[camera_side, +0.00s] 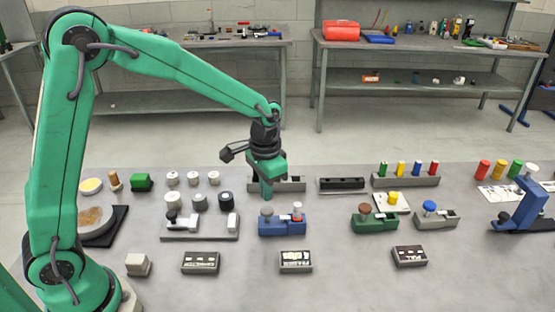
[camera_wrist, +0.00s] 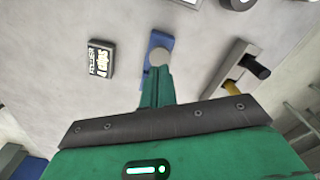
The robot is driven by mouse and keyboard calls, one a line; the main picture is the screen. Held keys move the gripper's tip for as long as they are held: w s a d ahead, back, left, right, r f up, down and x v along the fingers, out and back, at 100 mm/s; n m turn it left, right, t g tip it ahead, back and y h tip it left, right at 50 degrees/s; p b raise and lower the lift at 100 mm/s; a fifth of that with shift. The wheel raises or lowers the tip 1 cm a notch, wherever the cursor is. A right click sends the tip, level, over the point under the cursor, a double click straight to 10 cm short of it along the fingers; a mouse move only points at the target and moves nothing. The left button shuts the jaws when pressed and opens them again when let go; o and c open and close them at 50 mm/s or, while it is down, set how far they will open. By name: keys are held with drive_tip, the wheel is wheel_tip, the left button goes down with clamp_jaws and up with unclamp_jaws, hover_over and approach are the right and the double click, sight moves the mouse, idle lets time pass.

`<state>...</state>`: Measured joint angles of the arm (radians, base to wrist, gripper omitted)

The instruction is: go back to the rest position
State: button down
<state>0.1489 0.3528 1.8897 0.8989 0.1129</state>
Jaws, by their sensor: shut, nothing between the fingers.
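My green gripper (camera_side: 267,190) hangs over the back middle of the grey table (camera_side: 335,285), pointing down. Its fingers are together with nothing visible between them. In the side view it is behind the blue carrier (camera_side: 283,228), in front of a grey rack (camera_side: 292,186) that it partly hides. The blue carrier bears a grey knob and a red-and-white piece. In the wrist view the closed fingers (camera_wrist: 157,92) show at the middle, over part of the blue carrier (camera_wrist: 160,42). My gripper appears to be above the table; the exact gap cannot be told.
A grey carrier (camera_side: 200,237) with several pieces is at left; a green carrier (camera_side: 375,222) and a grey one with a blue knob (camera_side: 435,220) are at right. A rack (camera_side: 405,181) holds coloured pegs. A blue stand (camera_side: 522,208) is far right.

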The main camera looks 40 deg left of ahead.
drive_tip(key=shift+r, duration=0.1)
drive_tip(key=s+a+r+n+t, duration=0.1)
drive_tip(key=s+a+r+t, duration=0.1)
drive_tip(key=s+r, duration=0.5)
drive_tip(key=s+a+r+n+t, duration=0.2)
drive_tip(key=s+r, duration=0.4)
drive_tip(key=s, duration=0.7)
drive_tip(key=shift+a+r+t, duration=0.4)
drive_tip(key=shift+a+t, duration=0.4)
drive_tip(key=shift+a, duration=0.4)
